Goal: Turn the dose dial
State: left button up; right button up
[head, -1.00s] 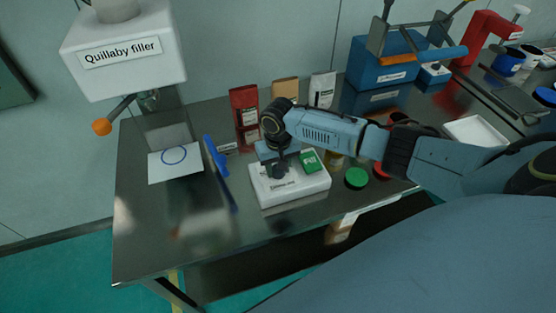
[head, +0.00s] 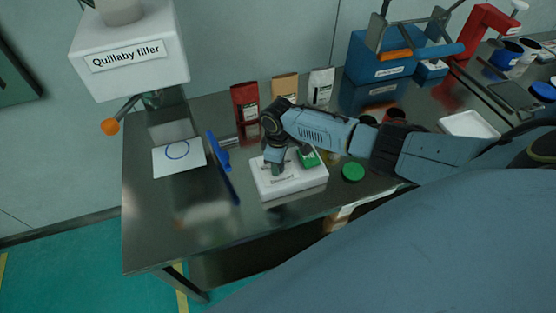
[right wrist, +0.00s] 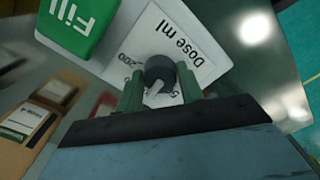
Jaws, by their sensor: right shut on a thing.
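The dose dial (right wrist: 158,70) is a dark round knob with a pale pointer mark, on the white dose box (head: 314,179). In the right wrist view the box's printed face reads "Dose ml" (right wrist: 180,40), with numbers partly hidden near the knob. My right gripper (right wrist: 158,88) is shut on the dial, one finger on each side. In the head view my right gripper (head: 275,164) points down onto the box and hides the dial. A green "Fill" button (right wrist: 80,22) sits beside the dial, also seen in the head view (head: 308,158). My left gripper is not in view.
The Quillaby filler (head: 130,70) with an orange-tipped lever stands at the back left. A sheet with a blue circle (head: 178,168) and a blue tool (head: 222,165) lie left of the box. Pouches (head: 285,88) stand behind. A green lid (head: 353,172) lies to the right.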

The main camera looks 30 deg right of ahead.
jog(key=shift+n, duration=1.1)
jog(key=o, duration=1)
notch_tip(320, 180, up, 14)
jog(key=shift+f+p, duration=0.25)
jog(key=shift+p, duration=0.2)
